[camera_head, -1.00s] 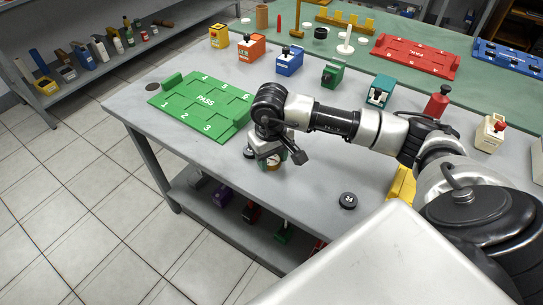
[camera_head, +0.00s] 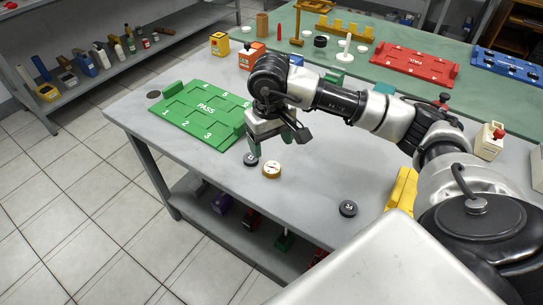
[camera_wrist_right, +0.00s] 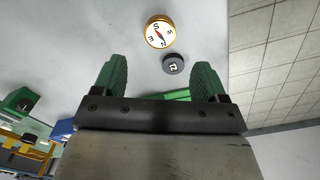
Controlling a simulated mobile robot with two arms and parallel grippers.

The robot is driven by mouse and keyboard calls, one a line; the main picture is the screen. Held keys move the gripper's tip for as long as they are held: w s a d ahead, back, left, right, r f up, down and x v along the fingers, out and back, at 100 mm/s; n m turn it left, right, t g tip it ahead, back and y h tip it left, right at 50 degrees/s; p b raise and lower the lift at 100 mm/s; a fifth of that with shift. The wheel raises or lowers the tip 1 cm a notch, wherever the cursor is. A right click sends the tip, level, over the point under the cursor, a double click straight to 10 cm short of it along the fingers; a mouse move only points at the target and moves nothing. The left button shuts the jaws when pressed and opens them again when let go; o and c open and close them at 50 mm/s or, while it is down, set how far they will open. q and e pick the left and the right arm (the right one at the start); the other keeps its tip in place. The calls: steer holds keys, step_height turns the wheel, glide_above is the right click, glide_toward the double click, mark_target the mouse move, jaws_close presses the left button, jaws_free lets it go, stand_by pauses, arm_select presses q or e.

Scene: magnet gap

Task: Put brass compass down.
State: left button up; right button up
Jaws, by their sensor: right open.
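The brass compass (camera_head: 271,169) lies flat on the grey table, near its front edge. It has a brass rim and a white dial, and also shows at the top of the right wrist view (camera_wrist_right: 159,32). A small black numbered puck (camera_head: 250,159) lies just left of it, close beside it; the puck shows in the wrist view too (camera_wrist_right: 173,64). My right gripper (camera_head: 270,146) is above the table, raised clear of the compass. Its green-padded fingers are wide apart with nothing between them. My left gripper is not in view.
A green PASS tray (camera_head: 205,107) lies at the table's left. Another black puck (camera_head: 348,208) lies to the right, near the front edge. A red tray (camera_head: 414,62) and a blue tray (camera_head: 507,58) lie on the green mat behind. The table around the compass is mostly clear.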

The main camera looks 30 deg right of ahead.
step_height(320, 180, up, 4)
steer(key=shift+f, duration=0.1)
stand_by(0.5)
